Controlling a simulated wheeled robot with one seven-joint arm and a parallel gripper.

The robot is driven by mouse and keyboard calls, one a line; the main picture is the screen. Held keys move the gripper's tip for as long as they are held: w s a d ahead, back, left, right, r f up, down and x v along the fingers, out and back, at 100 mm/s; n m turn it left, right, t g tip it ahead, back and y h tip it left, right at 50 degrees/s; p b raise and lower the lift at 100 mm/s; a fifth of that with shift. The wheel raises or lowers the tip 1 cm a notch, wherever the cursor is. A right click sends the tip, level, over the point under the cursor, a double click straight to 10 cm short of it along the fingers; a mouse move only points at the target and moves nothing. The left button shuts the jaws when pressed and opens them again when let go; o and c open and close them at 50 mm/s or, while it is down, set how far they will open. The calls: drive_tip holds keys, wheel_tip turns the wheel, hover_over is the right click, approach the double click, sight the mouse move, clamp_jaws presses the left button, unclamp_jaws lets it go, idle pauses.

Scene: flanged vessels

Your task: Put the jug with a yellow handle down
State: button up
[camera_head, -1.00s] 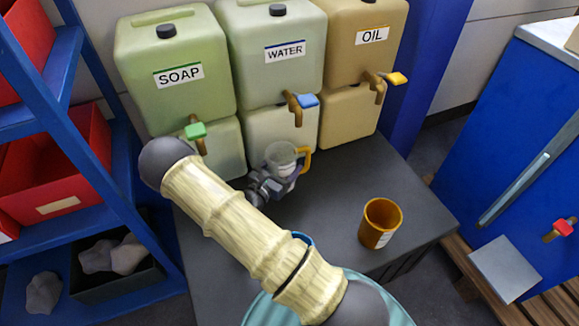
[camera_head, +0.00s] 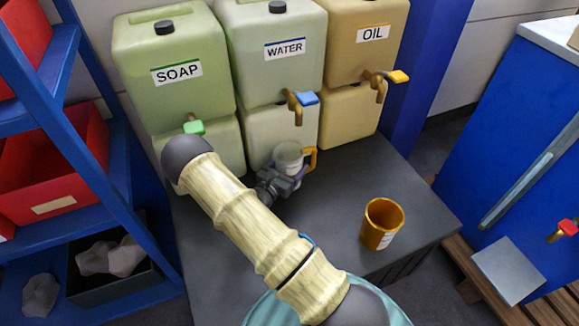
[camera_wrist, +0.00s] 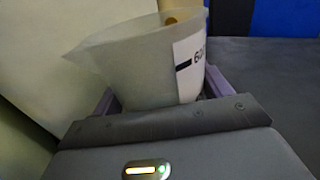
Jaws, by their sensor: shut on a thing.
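The jug with a yellow handle (camera_head: 289,156) is a cloudy, see-through vessel in front of the water container. Its yellow handle (camera_head: 311,159) points right in the head view. My gripper (camera_head: 285,181) is shut on the jug's body from the front left. In the wrist view the jug (camera_wrist: 140,65) stands between the purple fingers, with a white label showing part of a number. The jug looks upright. Its base is hidden by my gripper, so I cannot tell whether it touches the dark table (camera_head: 335,225).
Soap (camera_head: 170,60), water (camera_head: 265,55) and oil (camera_head: 355,50) containers with taps stand along the back. An orange cup (camera_head: 381,224) stands on the table at right. A blue shelf with red bins (camera_head: 50,180) is at left. The table between jug and cup is clear.

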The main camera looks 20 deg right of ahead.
drive_tip(key=shift+f, duration=0.1)
drive_tip(key=o, duration=1.2)
drive_tip(key=shift+c, duration=0.2)
drive_tip(key=shift+r, duration=0.2)
drive_tip(key=p+v, duration=0.1)
drive_tip(key=v, duration=1.1)
drive_tip(key=shift+p, duration=0.4)
drive_tip(key=shift+r, duration=0.1)
